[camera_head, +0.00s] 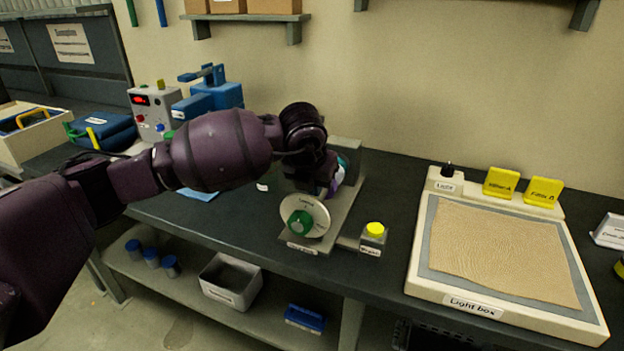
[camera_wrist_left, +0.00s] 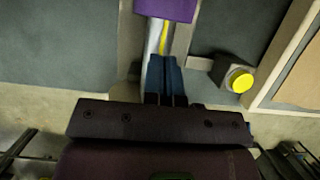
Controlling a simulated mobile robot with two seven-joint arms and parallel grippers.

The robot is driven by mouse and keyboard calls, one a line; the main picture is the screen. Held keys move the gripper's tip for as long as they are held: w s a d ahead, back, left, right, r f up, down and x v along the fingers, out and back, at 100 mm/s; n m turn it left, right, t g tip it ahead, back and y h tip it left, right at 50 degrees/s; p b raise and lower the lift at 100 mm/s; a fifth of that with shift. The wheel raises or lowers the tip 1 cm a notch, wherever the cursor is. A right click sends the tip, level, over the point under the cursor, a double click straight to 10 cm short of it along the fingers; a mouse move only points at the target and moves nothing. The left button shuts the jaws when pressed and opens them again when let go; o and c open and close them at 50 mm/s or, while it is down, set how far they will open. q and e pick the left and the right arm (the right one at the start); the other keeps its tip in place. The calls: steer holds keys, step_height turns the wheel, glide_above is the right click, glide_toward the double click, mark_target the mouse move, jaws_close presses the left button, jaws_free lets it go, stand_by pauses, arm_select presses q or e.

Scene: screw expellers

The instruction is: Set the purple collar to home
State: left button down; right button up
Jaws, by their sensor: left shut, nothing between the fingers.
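The purple collar (camera_wrist_left: 166,8) shows at the top edge of the left wrist view, cut off by the frame. In the head view only a small purple patch (camera_head: 334,187) shows beside my left wrist, which hides most of that part of the device. My left gripper (camera_wrist_left: 165,60) is shut and empty, its blue fingers together just below the collar in that view. I cannot tell whether they touch it. The device has a white dial with a green knob (camera_head: 300,222) at its front, on a grey base plate (camera_head: 344,216). My right gripper is not in view.
A yellow button (camera_head: 375,229) on a small box sits right of the device and also shows in the left wrist view (camera_wrist_left: 239,80). A light box (camera_head: 424,278) stands further right. A control box (camera_head: 155,112) and blue equipment stand behind my left arm.

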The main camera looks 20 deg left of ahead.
arm_select(q)
steer(key=shift+w+d, duration=0.15)
steer(key=shift+w, duration=0.85)
steer(key=shift+w+r, duration=0.1)
steer(key=shift+w, duration=0.25)
steer(key=w+b, duration=0.1)
steer(key=w, duration=0.2)
steer(key=shift+w, duration=0.35)
